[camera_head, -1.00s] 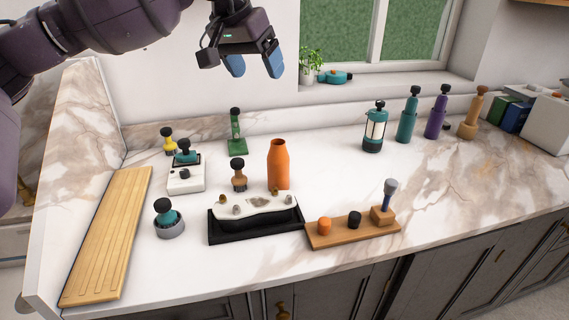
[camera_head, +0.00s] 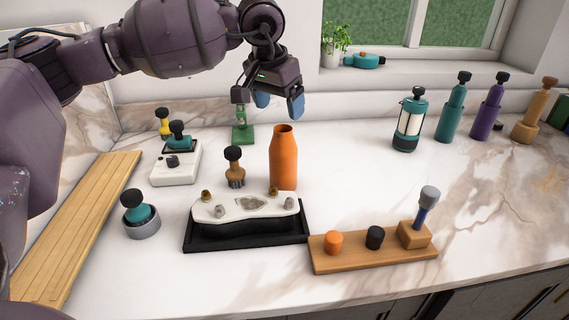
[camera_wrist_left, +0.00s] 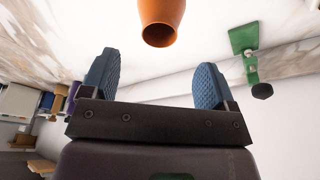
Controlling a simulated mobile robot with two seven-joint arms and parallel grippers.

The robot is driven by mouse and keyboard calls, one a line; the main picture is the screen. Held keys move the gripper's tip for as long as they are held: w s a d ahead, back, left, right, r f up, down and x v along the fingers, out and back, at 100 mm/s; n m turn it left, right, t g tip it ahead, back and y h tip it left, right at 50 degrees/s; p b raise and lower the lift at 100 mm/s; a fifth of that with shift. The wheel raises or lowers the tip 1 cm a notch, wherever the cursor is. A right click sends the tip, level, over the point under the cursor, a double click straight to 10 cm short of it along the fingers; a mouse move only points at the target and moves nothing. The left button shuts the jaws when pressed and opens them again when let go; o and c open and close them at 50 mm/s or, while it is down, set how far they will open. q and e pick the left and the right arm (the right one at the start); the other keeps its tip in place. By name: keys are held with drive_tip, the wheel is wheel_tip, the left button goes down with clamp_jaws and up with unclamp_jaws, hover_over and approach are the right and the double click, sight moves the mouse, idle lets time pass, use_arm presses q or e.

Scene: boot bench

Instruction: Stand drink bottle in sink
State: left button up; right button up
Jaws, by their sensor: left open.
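An orange open-mouthed bottle (camera_head: 283,160), which looks like the drink bottle, stands upright on the marble counter behind a black tray. My left gripper (camera_head: 280,103) is open and empty, its blue fingers pointing down just above the bottle's mouth in the head view, not touching it. In the left wrist view the bottle (camera_wrist_left: 161,18) shows its open mouth beyond the fingertips (camera_wrist_left: 155,78), roughly centred between them. No sink can be made out in these frames. My right gripper is not in view.
The black tray (camera_head: 190,238) holds a white uneven piece. A wooden board (camera_head: 325,262) with orange and black caps lies right of it. A brown-handled brush (camera_head: 234,165) and green stand (camera_head: 243,133) are left of the bottle. Capped bottles (camera_head: 452,112) stand back right. The middle-right counter is clear.

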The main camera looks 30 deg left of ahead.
sight(282, 129)
use_arm(q)
drive_tip(key=shift+s+b+x, duration=0.15)
drive_tip(key=shift+x, duration=1.6)
drive_tip(key=shift+s+b+x, duration=0.15)
drive_tip(key=shift+s+x, duration=0.05)
drive_tip(key=shift+x, duration=1.6)
drive_tip(key=shift+c, duration=0.2)
drive_tip(key=c, duration=1.2)
